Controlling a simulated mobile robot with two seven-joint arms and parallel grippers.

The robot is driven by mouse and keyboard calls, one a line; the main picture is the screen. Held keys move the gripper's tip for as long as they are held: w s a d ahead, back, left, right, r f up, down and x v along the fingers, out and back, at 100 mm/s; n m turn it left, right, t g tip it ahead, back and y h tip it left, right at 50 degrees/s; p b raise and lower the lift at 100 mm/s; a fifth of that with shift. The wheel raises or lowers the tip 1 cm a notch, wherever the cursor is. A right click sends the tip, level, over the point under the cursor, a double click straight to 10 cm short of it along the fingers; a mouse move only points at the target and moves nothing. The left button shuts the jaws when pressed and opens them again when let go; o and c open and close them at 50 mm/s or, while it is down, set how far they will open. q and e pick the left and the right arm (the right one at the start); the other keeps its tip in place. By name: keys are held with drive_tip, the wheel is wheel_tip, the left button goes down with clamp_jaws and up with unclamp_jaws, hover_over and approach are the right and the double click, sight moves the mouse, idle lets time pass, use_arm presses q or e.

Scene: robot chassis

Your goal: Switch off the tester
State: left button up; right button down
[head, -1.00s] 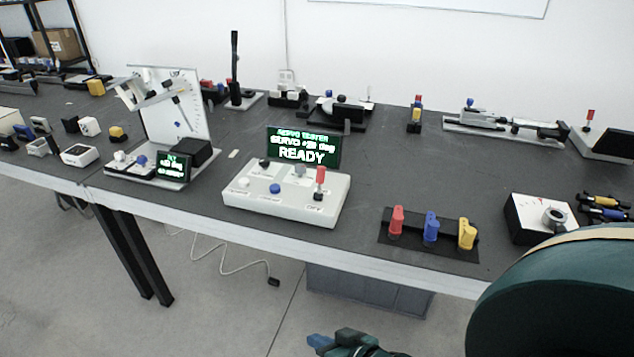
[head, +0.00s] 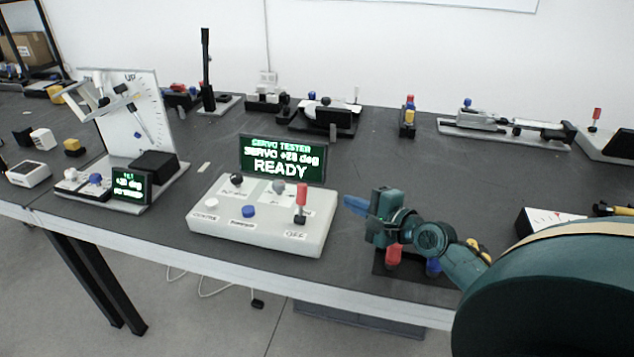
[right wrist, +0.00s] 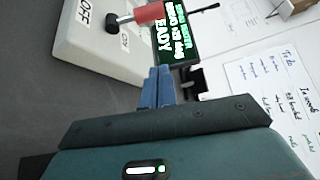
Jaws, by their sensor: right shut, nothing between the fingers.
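The servo tester is a white box (head: 262,232) on the table, with a lit screen (head: 283,158) reading "SERVO TESTER, SERVO +28 deg, READY". Its red-handled lever (head: 301,196) stands upright at the right end, above an "OFF" label (head: 295,235). It also has a blue button (head: 249,211), a white button and two knobs. My right gripper (head: 352,204) is shut and empty, just right of the red lever and apart from it. In the right wrist view its blue fingertips (right wrist: 157,88) are together below the red handle (right wrist: 150,14). My left gripper is not in view.
Left of the tester is a rig with a white "UP" board (head: 140,105) and a small screen (head: 131,186). Red, blue and yellow handled pieces sit on a black plate (head: 384,262) beneath my right arm.

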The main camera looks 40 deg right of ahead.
sight(302, 194)
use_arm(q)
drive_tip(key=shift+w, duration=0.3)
use_arm(e)
drive_tip(key=shift+w+d, duration=0.2)
drive_tip(key=shift+w, duration=0.05)
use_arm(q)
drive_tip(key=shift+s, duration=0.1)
use_arm(e)
drive_tip(key=shift+w, duration=0.1)
